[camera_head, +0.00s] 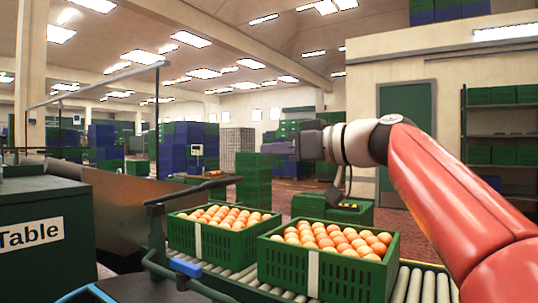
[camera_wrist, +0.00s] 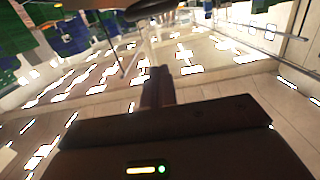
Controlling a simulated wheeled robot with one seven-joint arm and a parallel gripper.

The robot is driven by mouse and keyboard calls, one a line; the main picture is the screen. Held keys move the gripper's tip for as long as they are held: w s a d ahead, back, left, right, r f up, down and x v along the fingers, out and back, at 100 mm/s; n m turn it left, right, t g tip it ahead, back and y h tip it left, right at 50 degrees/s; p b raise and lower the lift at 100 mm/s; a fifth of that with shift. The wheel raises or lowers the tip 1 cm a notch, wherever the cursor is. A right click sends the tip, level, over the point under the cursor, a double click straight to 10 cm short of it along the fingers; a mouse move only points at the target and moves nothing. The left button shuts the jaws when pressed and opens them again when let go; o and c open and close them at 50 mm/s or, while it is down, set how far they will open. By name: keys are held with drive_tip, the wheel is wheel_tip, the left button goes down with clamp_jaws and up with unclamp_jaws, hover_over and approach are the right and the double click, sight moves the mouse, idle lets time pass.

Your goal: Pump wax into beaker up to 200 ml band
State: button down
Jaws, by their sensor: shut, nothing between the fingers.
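My gripper (camera_head: 285,147) is raised in the air above and behind the crates of oranges in the head view, pointing left. In the wrist view its dark fingers (camera_wrist: 157,88) are together with nothing between them. I cannot make out a beaker, a wax pump or a 200 ml band in either view. A blurred dark shape (camera_wrist: 150,9) at the top edge of the wrist view is too unclear to name.
Two green crates of oranges, left (camera_head: 212,243) and right (camera_head: 335,277), stand on a roller conveyor (camera_head: 235,279). A dark rail (camera_head: 157,235) rises at its left. A dark green box marked "Table" (camera_head: 40,240) stands further left. Stacked green crates (camera_head: 253,182) are behind.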

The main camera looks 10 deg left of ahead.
drive_tip(key=w+a+f, duration=0.3)
drive_tip(key=a+f, duration=0.1)
drive_tip(key=a, duration=0.4)
drive_tip(key=shift+w+f, duration=0.15)
drive_tip(key=shift+f, duration=0.1)
drive_tip(key=shift+f, duration=0.1)
